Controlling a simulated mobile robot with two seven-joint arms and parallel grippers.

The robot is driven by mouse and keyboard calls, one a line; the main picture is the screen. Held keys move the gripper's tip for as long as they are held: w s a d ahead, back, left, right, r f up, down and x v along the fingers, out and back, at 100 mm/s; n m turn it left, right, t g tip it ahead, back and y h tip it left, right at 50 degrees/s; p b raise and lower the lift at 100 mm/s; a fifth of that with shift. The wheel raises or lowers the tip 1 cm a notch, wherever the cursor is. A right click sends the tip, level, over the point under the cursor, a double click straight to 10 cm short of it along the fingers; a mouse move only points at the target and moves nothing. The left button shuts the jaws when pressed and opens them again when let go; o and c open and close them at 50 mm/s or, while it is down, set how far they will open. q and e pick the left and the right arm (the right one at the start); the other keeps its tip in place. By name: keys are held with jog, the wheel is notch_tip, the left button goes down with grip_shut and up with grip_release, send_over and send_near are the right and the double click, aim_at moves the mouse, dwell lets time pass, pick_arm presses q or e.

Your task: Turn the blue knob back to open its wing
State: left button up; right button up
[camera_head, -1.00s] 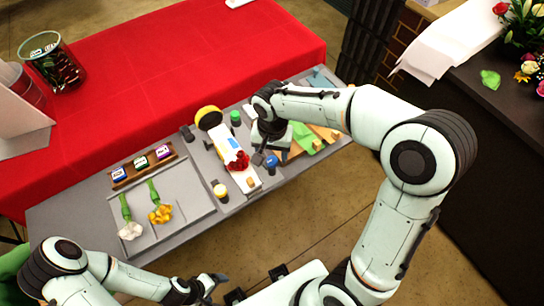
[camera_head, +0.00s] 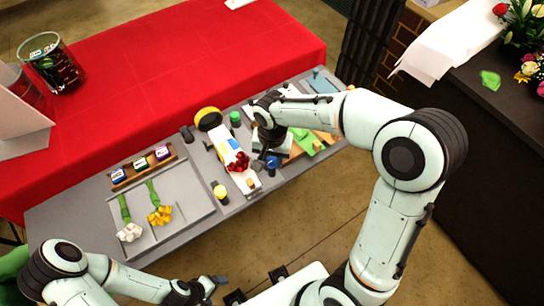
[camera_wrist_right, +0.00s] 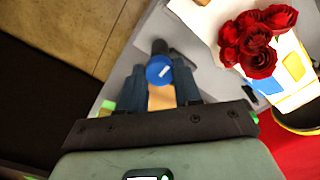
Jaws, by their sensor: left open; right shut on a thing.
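The blue knob (camera_head: 272,161) is at the front edge of the grey station, right of the white panel with red roses. It also shows in the right wrist view (camera_wrist_right: 159,69), between the tips of my right gripper (camera_wrist_right: 160,84). My right gripper (camera_head: 268,157) is shut on the blue knob, with a finger on each side. A white mark shows on the knob's top. I cannot tell which flap is the blue knob's wing. My left gripper (camera_head: 212,288) is open and empty, low in front of the station, away from the knob.
Red roses (camera_head: 238,163) lie on the white wrap (camera_head: 228,146) beside the knob. A yellow knob (camera_head: 220,191), a green knob (camera_head: 235,118) and a black knob (camera_head: 187,133) stand around it. A grey tray (camera_head: 196,208) with flowers is at left. Green sheets (camera_head: 304,139) lie at right.

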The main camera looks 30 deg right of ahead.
pick_arm(q)
jog(key=shift+s+f, duration=0.1)
pick_arm(e)
jog(key=m+b, duration=0.1)
jog(key=m, duration=0.2)
jog(key=shift+m, duration=0.4)
jog(key=m+b, duration=0.1)
jog(key=m, duration=0.3)
jog(key=shift+m+b, duration=0.3)
jog(key=m+b, duration=0.1)
jog(key=m, duration=0.4)
pick_arm(q)
jog(key=shift+s+f, duration=0.4)
jog(key=shift+f, duration=0.4)
jog(key=shift+s+f, duration=0.4)
jog(key=shift+f, duration=0.4)
jog(key=shift+s+f, duration=0.4)
jog(key=shift+f, duration=0.4)
pick_arm(e)
jog(key=shift+r+m, duration=0.1)
jog(key=shift+m, duration=2.3)
jog(key=o, duration=1)
jog(key=shift+o, duration=0.2)
